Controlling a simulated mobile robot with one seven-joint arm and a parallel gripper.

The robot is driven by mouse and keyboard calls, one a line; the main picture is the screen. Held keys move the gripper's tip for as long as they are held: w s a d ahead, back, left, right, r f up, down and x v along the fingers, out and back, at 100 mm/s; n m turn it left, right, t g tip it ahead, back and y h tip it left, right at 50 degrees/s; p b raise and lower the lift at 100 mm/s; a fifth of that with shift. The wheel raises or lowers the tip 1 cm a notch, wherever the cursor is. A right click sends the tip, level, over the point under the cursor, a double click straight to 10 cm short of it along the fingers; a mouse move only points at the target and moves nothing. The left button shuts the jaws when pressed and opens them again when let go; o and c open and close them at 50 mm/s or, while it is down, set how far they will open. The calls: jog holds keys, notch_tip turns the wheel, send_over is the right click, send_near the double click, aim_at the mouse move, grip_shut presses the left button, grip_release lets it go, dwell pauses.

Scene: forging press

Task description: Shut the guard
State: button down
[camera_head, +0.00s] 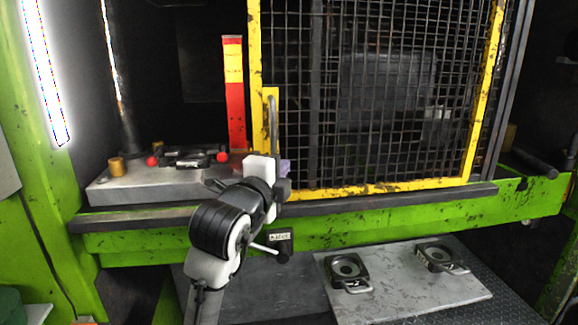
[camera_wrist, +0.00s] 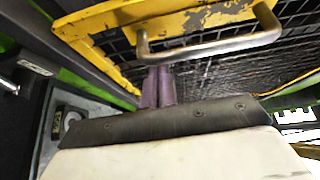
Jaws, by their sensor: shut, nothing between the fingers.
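The guard (camera_head: 254,60) is a yellow-framed mesh panel across the right part of the press opening; the left part stands uncovered. Its grey bar handle (camera_head: 273,118) is upright on a yellow plate at the guard's left edge. In the wrist view the handle (camera_wrist: 215,45) runs across the upper middle, with the yellow frame (camera_wrist: 120,20) behind it. My gripper (camera_head: 285,167) is at the handle's lower end. Its purple fingers (camera_wrist: 158,88) are shut and empty, with their tips close to the handle; I cannot tell whether they touch it.
In the uncovered part, a grey block (camera_head: 130,188) carries a dark fixture with red knobs (camera_head: 187,157). A red and yellow post (camera_head: 234,95) stands beside the guard. A green beam (camera_head: 400,221) runs below. A plate (camera_head: 400,285) with two handled dark pieces lies at lower right.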

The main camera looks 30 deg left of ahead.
jog(key=shift+a, duration=0.1)
jog(key=s+a+b, duration=0.3)
jog(key=s+a, duration=0.7)
jog(key=a, duration=0.3)
jog(key=s+a+b, duration=0.3)
jog(key=s+a, duration=0.7)
jog(key=a, duration=0.4)
jog(key=shift+w, duration=0.1)
